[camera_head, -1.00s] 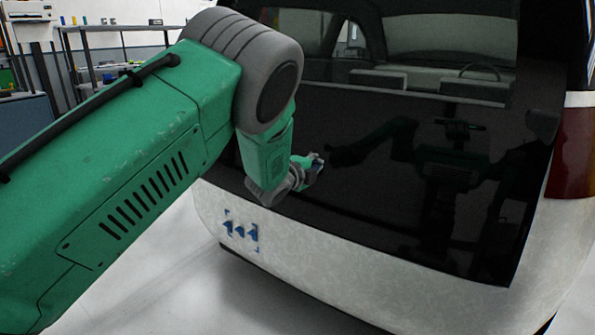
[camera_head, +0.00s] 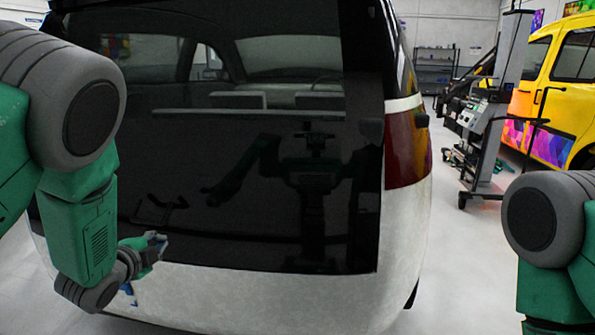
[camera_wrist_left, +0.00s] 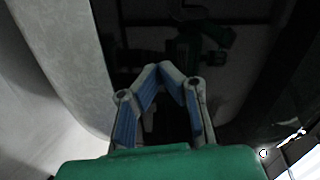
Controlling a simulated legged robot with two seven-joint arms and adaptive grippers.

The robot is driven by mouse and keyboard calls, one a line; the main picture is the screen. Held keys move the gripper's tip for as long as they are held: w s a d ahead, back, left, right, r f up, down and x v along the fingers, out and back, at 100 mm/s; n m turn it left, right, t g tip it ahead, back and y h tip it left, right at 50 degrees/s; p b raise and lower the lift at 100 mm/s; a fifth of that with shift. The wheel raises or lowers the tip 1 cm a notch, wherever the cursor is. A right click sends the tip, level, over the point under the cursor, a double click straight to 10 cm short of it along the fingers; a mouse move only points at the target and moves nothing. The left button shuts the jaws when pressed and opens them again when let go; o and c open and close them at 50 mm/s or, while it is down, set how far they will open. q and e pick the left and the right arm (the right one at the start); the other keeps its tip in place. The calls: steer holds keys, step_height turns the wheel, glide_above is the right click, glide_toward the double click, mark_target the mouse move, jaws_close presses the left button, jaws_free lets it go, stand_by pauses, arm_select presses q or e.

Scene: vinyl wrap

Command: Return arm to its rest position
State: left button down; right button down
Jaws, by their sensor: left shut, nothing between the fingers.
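My left gripper (camera_head: 157,241) hangs at the lower left of the head view, in front of the rear of a white van (camera_head: 270,292). In the left wrist view its blue-padded fingers (camera_wrist_left: 161,70) meet at the tips, with nothing between them. The dark glossy rear panel (camera_head: 235,215) lies behind the fingers; I cannot tell the exact gap. A blue mark (camera_head: 129,291) on the white bodywork is mostly hidden by my left wrist. My right arm shows at the right edge, but its gripper is out of view.
The van's red tail light (camera_head: 407,147) is right of the dark panel. A wheeled equipment stand (camera_head: 480,125) and a yellow, colourfully wrapped vehicle (camera_head: 552,95) stand farther right. Pale floor (camera_head: 455,240) is clear between the van and my right arm.

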arm_select(q)
steer(key=s+d+f+n+g, duration=0.2)
steer(key=s+f+n+g, duration=0.6)
steer(key=s+f, duration=1.1)
steer(key=s+d+f+n+g, duration=0.1)
steer(key=s+n+g, duration=0.1)
steer(key=s, duration=0.5)
steer(key=s+d+f+n+g, duration=0.2)
steer(key=s+n, duration=0.1)
steer(key=s, duration=0.5)
steer(key=s+d+f+n+g+p, duration=0.1)
steer(key=s+d+f+n+g, duration=0.1)
steer(key=s, duration=0.6)
steer(key=shift+f+n, duration=0.2)
steer(key=shift+n, duration=0.1)
steer(key=shift+s+a, duration=0.15)
steer(key=shift+s, duration=0.05)
